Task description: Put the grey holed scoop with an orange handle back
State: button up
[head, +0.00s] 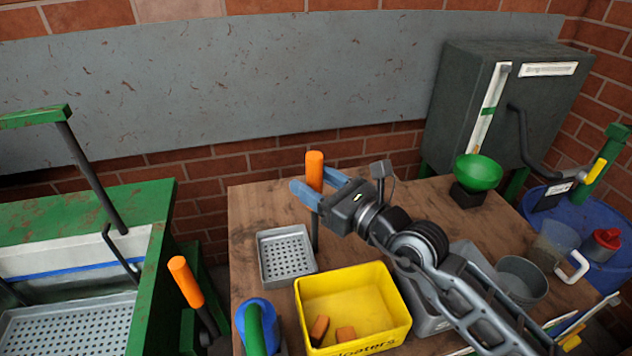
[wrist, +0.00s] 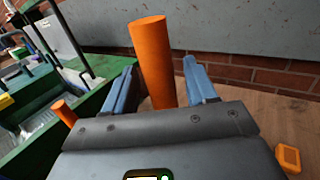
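The grey holed scoop (head: 286,256) sits on the wooden table behind the yellow bin in the head view. Its orange handle (head: 314,170) stands upright on a dark shaft at the scoop's right side. The handle also shows in the wrist view (wrist: 154,62), rising between the blue fingers. My gripper (head: 320,188) has its two fingers on either side of the handle. In the wrist view my gripper (wrist: 162,88) is open, with a gap showing on both sides of the handle. The lower shaft is hidden there by the gripper body.
A yellow bin (head: 350,290) with orange pieces stands in front of the scoop. A second orange handle (head: 186,281) rises near the green washer (head: 150,270) at left. A green funnel (head: 478,172) and clear jug (head: 553,248) are at right. A brick wall is behind.

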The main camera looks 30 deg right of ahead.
jog(key=shift+o, duration=0.2)
jog(key=shift+r, duration=0.15)
jog(key=shift+s+d, duration=0.25)
jog(key=shift+s, duration=0.25)
jog(key=b+v, duration=0.2)
jog(key=v, duration=0.9)
jog(key=shift+a, duration=0.15)
dwell(0.8)
